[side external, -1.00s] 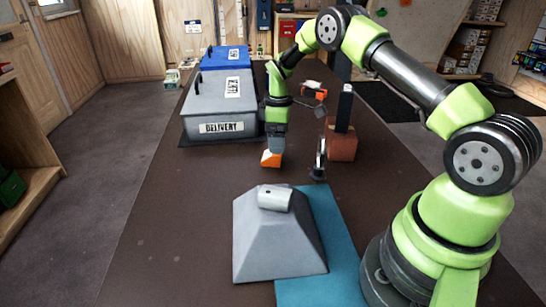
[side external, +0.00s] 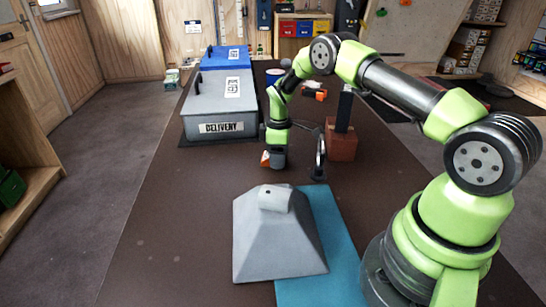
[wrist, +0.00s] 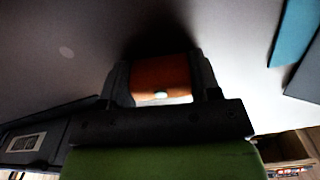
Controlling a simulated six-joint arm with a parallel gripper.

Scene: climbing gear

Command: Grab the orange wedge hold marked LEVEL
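The orange wedge hold (side external: 265,158) is at the middle of the dark table, mostly hidden behind my gripper in the side view. My gripper (side external: 275,165) points down at it, close to the table surface. In the wrist view the wedge (wrist: 160,75) sits between the two dark fingers of my gripper (wrist: 162,88) and nearly fills the gap. A small pale spot shows on its face. I cannot tell whether the fingers press on it. No LEVEL marking can be read.
A grey DELIVERY box (side external: 218,105) and a blue box (side external: 227,57) stand at the back left. A black upright loop (side external: 320,155) and a reddish block (side external: 341,143) stand right of my gripper.

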